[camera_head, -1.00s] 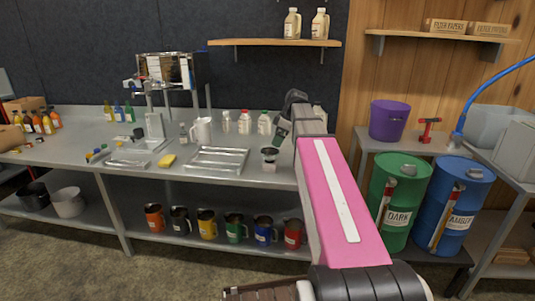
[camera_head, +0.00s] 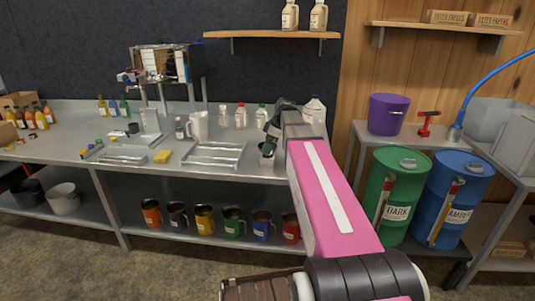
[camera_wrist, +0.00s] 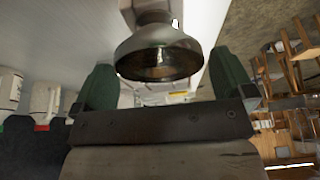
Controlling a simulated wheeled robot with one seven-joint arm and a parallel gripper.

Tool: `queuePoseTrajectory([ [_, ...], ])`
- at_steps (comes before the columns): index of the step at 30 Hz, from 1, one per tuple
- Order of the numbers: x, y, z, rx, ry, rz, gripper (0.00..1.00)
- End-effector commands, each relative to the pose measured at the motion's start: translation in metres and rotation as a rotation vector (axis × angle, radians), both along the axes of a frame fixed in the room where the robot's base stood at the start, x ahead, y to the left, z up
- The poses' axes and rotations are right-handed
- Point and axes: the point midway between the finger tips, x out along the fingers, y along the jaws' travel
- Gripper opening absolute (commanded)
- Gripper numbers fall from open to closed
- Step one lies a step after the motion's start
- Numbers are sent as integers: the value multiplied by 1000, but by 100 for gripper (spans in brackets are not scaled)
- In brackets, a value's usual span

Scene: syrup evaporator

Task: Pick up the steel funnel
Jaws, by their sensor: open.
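The steel funnel (camera_wrist: 160,50) is a grey metal cone with its round mouth facing my gripper, seen between the two dark green fingers in the wrist view. In the head view the funnel (camera_head: 266,150) is small and partly hidden, near the front edge of the steel table. My gripper (camera_wrist: 161,82) is open, with one finger on each side of the funnel and no clear contact. In the head view my gripper (camera_head: 269,143) is right above the funnel, partly hidden by my arm.
White bottles (camera_head: 241,116) and a white jug (camera_head: 314,111) stand behind. Coloured mugs (camera_head: 234,221) line the lower shelf.

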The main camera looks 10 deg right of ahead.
Motion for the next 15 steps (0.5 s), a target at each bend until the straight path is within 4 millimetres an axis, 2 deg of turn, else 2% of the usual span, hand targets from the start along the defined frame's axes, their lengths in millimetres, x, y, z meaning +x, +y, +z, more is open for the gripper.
queuePoseTrajectory([
  [6,4,11,-27,0,1,2,100],
  [14,5,12,-31,0,0,0,100],
  [15,5,12,-31,0,0,0,97],
])
